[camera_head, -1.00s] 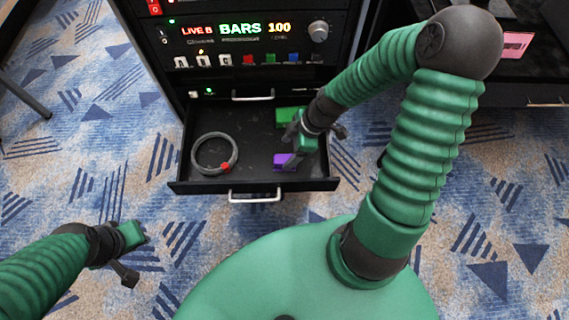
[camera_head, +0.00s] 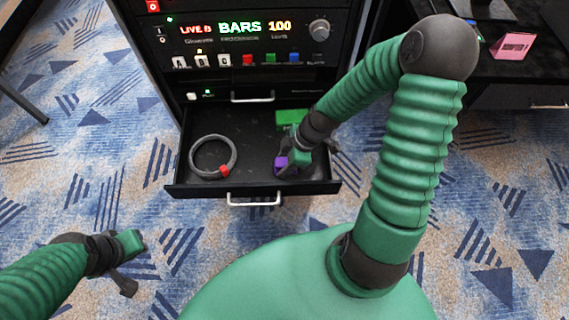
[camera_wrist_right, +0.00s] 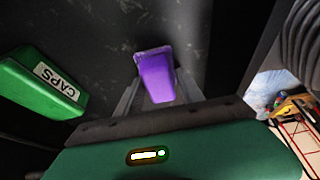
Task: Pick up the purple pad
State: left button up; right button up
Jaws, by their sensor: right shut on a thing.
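The purple pad (camera_head: 281,164) is inside the open black drawer (camera_head: 208,188), toward its right side. My right gripper (camera_head: 290,165) reaches down into the drawer and is shut on the pad. In the right wrist view the purple pad (camera_wrist_right: 155,77) stands out between the fingers, and its lower end is hidden by the gripper body. I cannot tell whether the pad still touches the drawer floor. My left gripper (camera_head: 131,262) is over the carpet at the lower left, and its finger gap does not show clearly.
A green box marked CAPS (camera_wrist_right: 45,85) lies beside the pad; it also shows in the head view (camera_head: 290,118). A grey cable coil (camera_head: 213,155) with a red piece lies in the drawer's left. A control panel (camera_head: 240,45) stands above. A pink card (camera_head: 512,46) is on the right.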

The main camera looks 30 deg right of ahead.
aim_at(284, 161)
jog(key=shift+d, duration=0.1)
grip_shut()
notch_tip(284, 161, up, 9)
jog(key=p, duration=0.4)
jog(key=shift+r+p, duration=0.2)
jog(key=shift+p, duration=0.15)
jog(key=shift+r, duration=0.35)
